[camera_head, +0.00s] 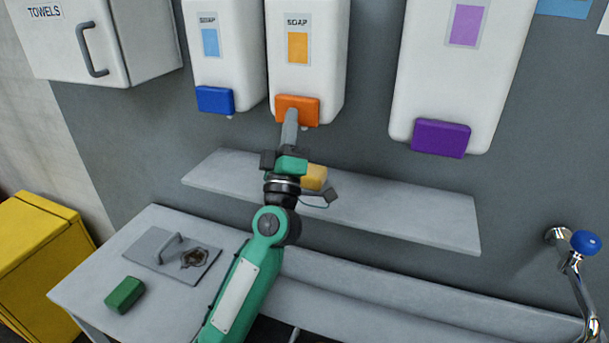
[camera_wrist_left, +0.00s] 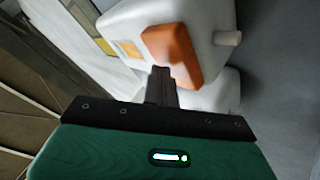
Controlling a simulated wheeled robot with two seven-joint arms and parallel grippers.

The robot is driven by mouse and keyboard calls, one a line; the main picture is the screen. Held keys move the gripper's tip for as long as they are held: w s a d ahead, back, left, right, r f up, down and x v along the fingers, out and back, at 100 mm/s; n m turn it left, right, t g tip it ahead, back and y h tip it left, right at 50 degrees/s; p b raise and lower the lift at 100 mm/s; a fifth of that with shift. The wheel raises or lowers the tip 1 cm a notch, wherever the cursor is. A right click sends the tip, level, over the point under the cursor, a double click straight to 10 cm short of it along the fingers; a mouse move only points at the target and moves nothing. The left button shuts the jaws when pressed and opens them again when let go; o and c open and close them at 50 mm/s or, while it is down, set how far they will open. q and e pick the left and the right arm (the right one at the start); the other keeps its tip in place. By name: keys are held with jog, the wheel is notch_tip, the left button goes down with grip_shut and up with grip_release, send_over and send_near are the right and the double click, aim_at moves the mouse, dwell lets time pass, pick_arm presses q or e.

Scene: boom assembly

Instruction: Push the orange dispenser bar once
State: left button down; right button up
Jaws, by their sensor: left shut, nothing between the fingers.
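The orange dispenser bar (camera_head: 297,109) is on the lower front of the middle white soap dispenser (camera_head: 308,70), which carries an orange label. My left gripper (camera_head: 291,118) is shut and empty, with its fingertips at the lower edge of the orange bar in the head view. In the left wrist view the closed fingers (camera_wrist_left: 161,72) point at the orange bar (camera_wrist_left: 172,55) and overlap its lower edge; I cannot tell whether they touch it. My right gripper is not in view.
A dispenser with a blue bar (camera_head: 215,99) is close on the left, and one with a purple bar (camera_head: 440,138) on the right. A grey shelf (camera_head: 400,205) with a yellow block (camera_head: 314,177) runs below. A green block (camera_head: 125,294) lies on the counter, and a blue-knobbed tap (camera_head: 584,243) stands right.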

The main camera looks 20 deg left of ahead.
pick_arm(q)
jog(key=shift+w, duration=0.35)
dwell(0.3)
jog(key=shift+s, duration=0.15)
jog(key=shift+s+d+p, duration=0.1)
jog(key=shift+s+p, duration=0.35)
jog(key=shift+s, duration=0.15)
jog(key=s+p, duration=0.2)
jog(key=s, duration=0.4)
jog(key=shift+d, duration=0.15)
jog(key=shift+f, duration=0.15)
dwell(0.8)
